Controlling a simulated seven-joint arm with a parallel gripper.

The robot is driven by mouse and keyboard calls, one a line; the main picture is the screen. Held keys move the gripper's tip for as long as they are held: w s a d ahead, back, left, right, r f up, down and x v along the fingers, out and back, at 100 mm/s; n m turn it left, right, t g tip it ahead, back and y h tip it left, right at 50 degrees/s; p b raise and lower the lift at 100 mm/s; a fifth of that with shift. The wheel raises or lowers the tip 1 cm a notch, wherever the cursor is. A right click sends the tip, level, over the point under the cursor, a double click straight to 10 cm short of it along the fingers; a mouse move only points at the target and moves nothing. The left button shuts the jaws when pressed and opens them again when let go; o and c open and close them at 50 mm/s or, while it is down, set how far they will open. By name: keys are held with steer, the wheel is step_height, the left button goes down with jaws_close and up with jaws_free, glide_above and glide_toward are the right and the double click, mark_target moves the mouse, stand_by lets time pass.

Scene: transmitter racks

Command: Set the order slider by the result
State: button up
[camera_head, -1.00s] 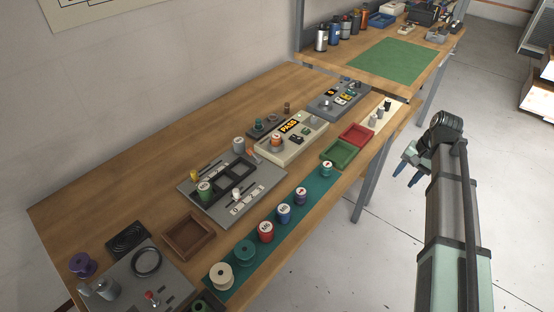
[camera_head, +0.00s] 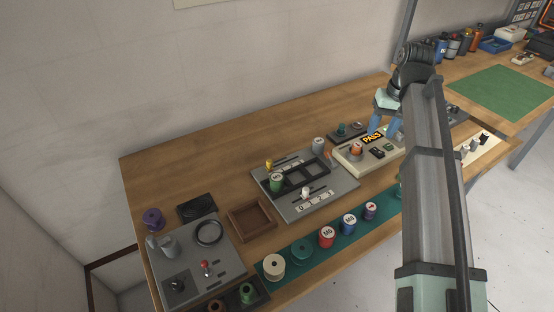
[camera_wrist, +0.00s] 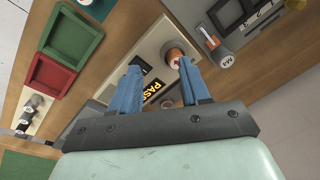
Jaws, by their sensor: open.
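The grey panel (camera_head: 345,184) on the table has two slots: one with a yellow knob (camera_head: 268,164) at its back left, one with a white knob (camera_head: 306,191) at its front beside a row of small number labels (camera_head: 315,202). I cannot tell which one is the order slider. A cream tester (camera_head: 350,162) to its right has a lit PASS display (camera_head: 373,137), also in the wrist view (camera_wrist: 152,89), and an orange spool (camera_head: 356,149) on it. My gripper (camera_head: 386,126) is open and empty above the tester; its blue fingers (camera_wrist: 160,68) point down past the display in the wrist view.
A green spool (camera_head: 277,183) stands on the grey panel and a grey cylinder (camera_head: 318,144) at its back right. Several spools line the teal mat (camera_head: 337,238) in front. A brown tray (camera_head: 252,220) is to the left. The table's back left is clear.

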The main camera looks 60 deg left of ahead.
steer(key=s+a+n, duration=0.5)
steer(key=s+a, duration=0.5)
steer(key=s, duration=0.2)
steer(key=n+h, duration=0.1)
steer(key=n, duration=0.4)
glide_above(270, 161)
steer(key=shift+t, duration=0.4)
step_height(270, 161, down, 14)
steer(key=shift+r, duration=0.2)
steer(key=shift+c, duration=0.3)
jaws_close()
